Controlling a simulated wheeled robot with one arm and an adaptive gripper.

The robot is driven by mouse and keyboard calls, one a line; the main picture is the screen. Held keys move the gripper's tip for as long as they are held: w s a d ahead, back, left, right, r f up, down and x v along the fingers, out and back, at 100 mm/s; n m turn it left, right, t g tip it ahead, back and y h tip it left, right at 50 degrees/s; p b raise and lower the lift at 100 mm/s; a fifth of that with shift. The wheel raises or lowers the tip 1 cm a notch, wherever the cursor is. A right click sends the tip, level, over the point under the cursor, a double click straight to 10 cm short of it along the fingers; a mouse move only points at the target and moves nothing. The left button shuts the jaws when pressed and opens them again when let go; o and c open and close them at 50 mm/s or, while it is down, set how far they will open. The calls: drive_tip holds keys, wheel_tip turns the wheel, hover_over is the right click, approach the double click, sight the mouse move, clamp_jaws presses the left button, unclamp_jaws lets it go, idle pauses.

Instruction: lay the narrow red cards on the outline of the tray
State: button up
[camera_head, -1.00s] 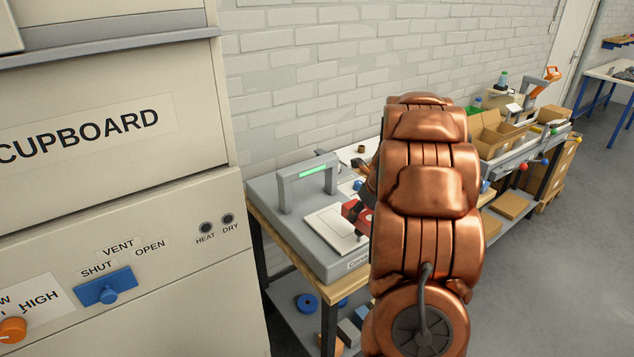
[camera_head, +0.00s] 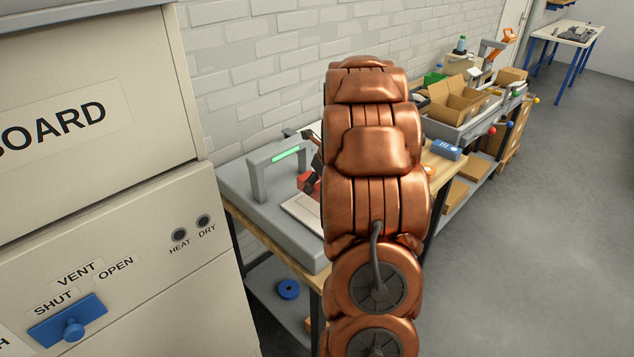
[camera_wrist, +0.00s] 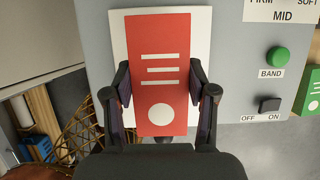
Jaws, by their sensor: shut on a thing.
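A red card (camera_wrist: 158,75) with white bars and a white circle fills the middle of the wrist view. I cannot tell whether it is one card or a stack. My gripper (camera_wrist: 158,82) is shut on its two long sides. The card is over a white plate (camera_wrist: 201,35) on the grey banding machine, and I cannot tell whether they touch. In the head view my arm hides most of the gripper; a bit of red (camera_head: 305,180) shows above the plate (camera_head: 302,208). I can make out no tray outline.
The grey machine (camera_head: 240,190) has an arch with a lit green bar (camera_head: 286,155). A green BAND button (camera_wrist: 278,57) and an OFF/ON switch (camera_wrist: 269,104) are beside the plate. The cupboard (camera_head: 100,110) stands close at left. Open cardboard boxes (camera_head: 455,105) are farther along; the floor at right is clear.

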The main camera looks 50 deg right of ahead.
drive_tip(key=shift+f+b, duration=1.25)
drive_tip(key=shift+f, duration=1.3)
drive_tip(key=o, duration=1.4)
drive_tip(key=shift+o, duration=0.4)
drive_tip(key=shift+o, duration=1)
drive_tip(key=shift+r+p, duration=0.2)
drive_tip(key=shift+p, duration=0.15)
drive_tip(key=shift+r+p, duration=0.85)
drive_tip(key=shift+r, duration=0.1)
